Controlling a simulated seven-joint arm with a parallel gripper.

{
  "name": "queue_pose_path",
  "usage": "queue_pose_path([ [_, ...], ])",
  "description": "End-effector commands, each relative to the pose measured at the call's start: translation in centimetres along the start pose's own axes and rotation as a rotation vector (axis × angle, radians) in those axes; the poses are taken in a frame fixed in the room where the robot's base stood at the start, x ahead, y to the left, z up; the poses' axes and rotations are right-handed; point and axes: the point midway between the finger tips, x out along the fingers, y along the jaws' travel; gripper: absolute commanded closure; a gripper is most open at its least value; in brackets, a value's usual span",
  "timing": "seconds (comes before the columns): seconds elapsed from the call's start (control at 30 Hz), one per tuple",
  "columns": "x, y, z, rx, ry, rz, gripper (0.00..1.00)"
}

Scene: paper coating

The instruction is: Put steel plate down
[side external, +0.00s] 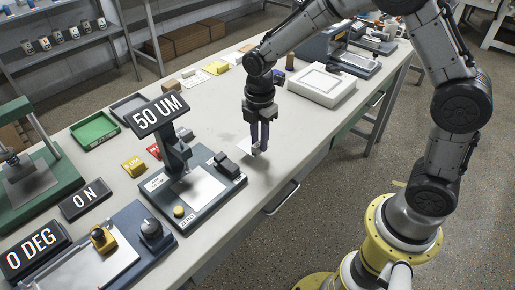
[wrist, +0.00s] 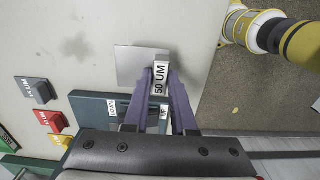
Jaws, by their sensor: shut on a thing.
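The steel plate (wrist: 136,63) is a thin grey square, with a small block labelled 50 UM (wrist: 160,79) at its right edge. The fingers hide part of the block.
A dark instrument base (side external: 207,183) with a 50 UM display (side external: 158,113) stands close left of my gripper. A white box (side external: 322,85) stands behind on the right. Red (side external: 153,150) and yellow (side external: 133,167) blocks lie beyond the display.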

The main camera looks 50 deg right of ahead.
Motion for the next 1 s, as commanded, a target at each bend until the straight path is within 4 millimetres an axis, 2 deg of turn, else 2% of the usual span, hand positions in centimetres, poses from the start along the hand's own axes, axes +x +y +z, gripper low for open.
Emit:
queue_pose_path([
  [0.13, 0.9, 0.6, -0.1, 0.000, 0.000, -0.001, 1.00],
  [0.33, 3.5, 0.6, -0.1, 0.000, 0.000, -0.002, 1.00],
  [0.73, 4.0, 0.6, -0.1, 0.000, 0.000, 0.001, 1.00],
  [0.77, 4.1, 0.6, -0.1, 0.000, 0.000, 0.000, 0.74],
  [0.8, 4.1, 0.6, -0.1, 0.000, 0.000, 0.001, 0.67],
  [0.9, 4.0, 0.6, -0.1, 0.000, 0.000, 0.001, 0.49],
  [0.93, 4.0, 0.6, -0.1, 0.000, 0.000, 0.001, 0.46],
  [1.0, 4.0, 0.6, -0.1, 0.000, 0.000, 0.001, 0.46],
])
